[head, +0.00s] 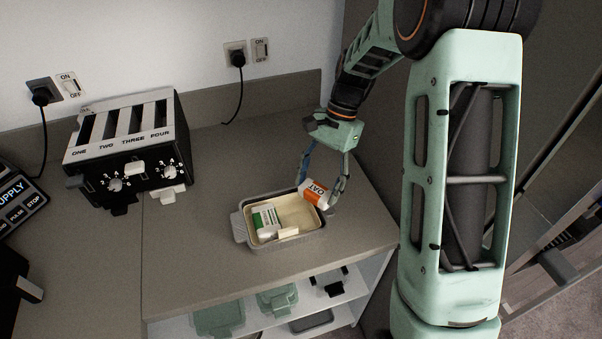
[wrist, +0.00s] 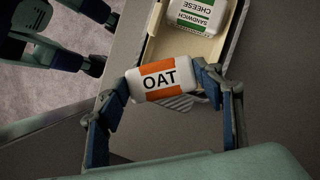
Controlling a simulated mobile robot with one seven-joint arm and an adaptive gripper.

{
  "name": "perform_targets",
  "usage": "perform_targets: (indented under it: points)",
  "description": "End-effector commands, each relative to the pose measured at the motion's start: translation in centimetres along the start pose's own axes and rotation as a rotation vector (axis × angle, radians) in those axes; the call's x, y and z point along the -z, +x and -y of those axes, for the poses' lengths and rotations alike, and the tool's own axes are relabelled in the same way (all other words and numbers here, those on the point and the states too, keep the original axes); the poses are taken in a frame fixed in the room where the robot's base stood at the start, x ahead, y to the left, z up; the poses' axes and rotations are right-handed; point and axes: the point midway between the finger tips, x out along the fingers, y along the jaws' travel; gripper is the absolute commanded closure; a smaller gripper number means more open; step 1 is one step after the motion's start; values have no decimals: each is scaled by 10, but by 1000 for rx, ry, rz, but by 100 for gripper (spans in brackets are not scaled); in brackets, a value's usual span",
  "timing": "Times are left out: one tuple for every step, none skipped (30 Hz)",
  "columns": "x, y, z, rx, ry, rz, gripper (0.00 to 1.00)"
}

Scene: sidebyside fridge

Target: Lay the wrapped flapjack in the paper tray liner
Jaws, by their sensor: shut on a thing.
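The wrapped flapjack (head: 316,192) is a small white packet with orange bands marked OAT. It also shows in the wrist view (wrist: 158,80). My gripper (head: 325,190) is shut on it, with one finger at each end of the packet in the wrist view (wrist: 167,82). The flapjack is at the right end of the paper tray liner (head: 297,215), a cream lining inside a grey tray (head: 308,238). Whether it touches the liner or tray rim, I cannot tell. A white and green packet marked SANDWICH CHEESE (wrist: 194,12) lies in the liner's left part (head: 266,219).
A black four-slot toaster (head: 128,150) stands on the counter (head: 200,265) at the left. Wall sockets with black cords are behind. The counter's front edge is close to the tray, with shelves holding green containers (head: 277,299) below. The counter between toaster and tray is clear.

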Motion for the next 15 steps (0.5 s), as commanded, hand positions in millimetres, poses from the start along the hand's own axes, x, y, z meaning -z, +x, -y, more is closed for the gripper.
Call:
perform_targets:
  points:
    - [-9,-5,6,38,83,0,63]
    - [-13,-6,9,60,136,0,63]
    - [-19,-8,14,86,202,0,63]
    - [-23,-9,17,107,250,-1,63]
    - [-26,-10,20,123,293,0,63]
    - [-30,-12,24,145,346,-1,63]
    - [-34,-12,26,159,379,-1,63]
    - [-36,-13,28,171,409,-2,63]
    - [-38,-14,30,185,445,-1,63]
    - [-40,-15,31,195,467,-1,63]
    - [-41,-15,32,201,485,-1,63]
    - [-42,-15,33,208,503,-1,63]
    - [-43,-15,34,212,514,-1,63]
    - [-43,-15,34,215,521,-1,63]
    - [-43,-14,35,217,527,-1,63]
